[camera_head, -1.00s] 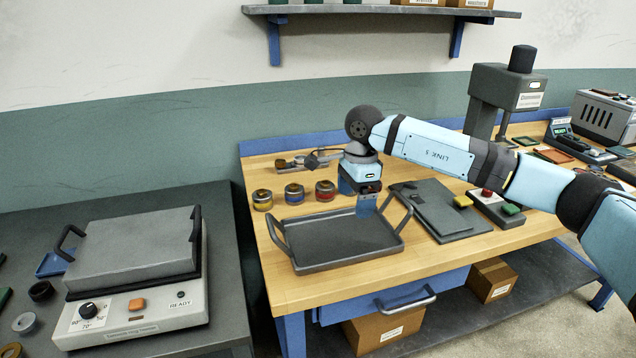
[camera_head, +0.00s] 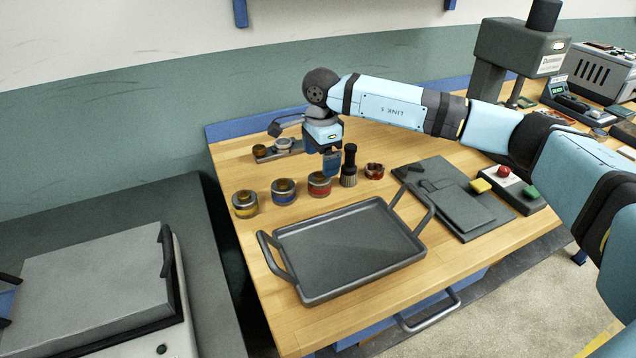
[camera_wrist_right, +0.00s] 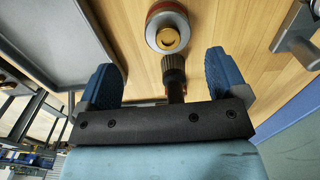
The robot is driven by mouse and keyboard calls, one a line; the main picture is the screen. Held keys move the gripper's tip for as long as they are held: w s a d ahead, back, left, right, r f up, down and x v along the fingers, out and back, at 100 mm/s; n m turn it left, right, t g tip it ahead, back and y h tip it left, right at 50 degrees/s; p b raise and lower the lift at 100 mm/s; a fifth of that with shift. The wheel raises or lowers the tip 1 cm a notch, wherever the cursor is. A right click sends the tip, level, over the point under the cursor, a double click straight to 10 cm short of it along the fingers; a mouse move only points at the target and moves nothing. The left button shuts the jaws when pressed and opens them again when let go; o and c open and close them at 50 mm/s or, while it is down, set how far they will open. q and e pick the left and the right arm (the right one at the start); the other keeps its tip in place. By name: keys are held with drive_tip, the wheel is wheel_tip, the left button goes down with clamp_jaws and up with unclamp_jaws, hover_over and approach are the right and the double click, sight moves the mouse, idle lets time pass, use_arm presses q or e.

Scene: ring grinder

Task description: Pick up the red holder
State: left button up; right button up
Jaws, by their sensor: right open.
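The red holder (camera_head: 319,185) is a short round grey pot with a red band and a brass-coloured knob. It stands upright on the wooden table, at the right end of a row of three holders. My right gripper (camera_head: 331,163) points down just above and behind it, partly overlapping it in the head view. In the right wrist view the blue fingers (camera_wrist_right: 162,78) are spread apart and empty. The red holder (camera_wrist_right: 167,27) lies beyond the fingertips there, not between them. My left gripper is not in view.
A blue-banded holder (camera_head: 284,191) and a yellow-banded holder (camera_head: 245,204) stand left. A dark brush (camera_head: 348,168) stands close at right, beside a dark red ring-shaped part (camera_head: 374,171). A grey tray (camera_head: 345,289) with raised handles lies in front. A small fixture (camera_head: 279,149) stands behind.

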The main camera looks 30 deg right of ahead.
sight(319, 174)
drive_tip(key=f, duration=0.5)
drive_tip(key=w+f, duration=0.1)
drive_tip(key=f, duration=0.2)
drive_tip(key=shift+f, duration=0.35)
drive_tip(key=c, duration=1.2)
drive_tip(key=shift+r, duration=0.15)
drive_tip(key=shift+c, duration=1.3)
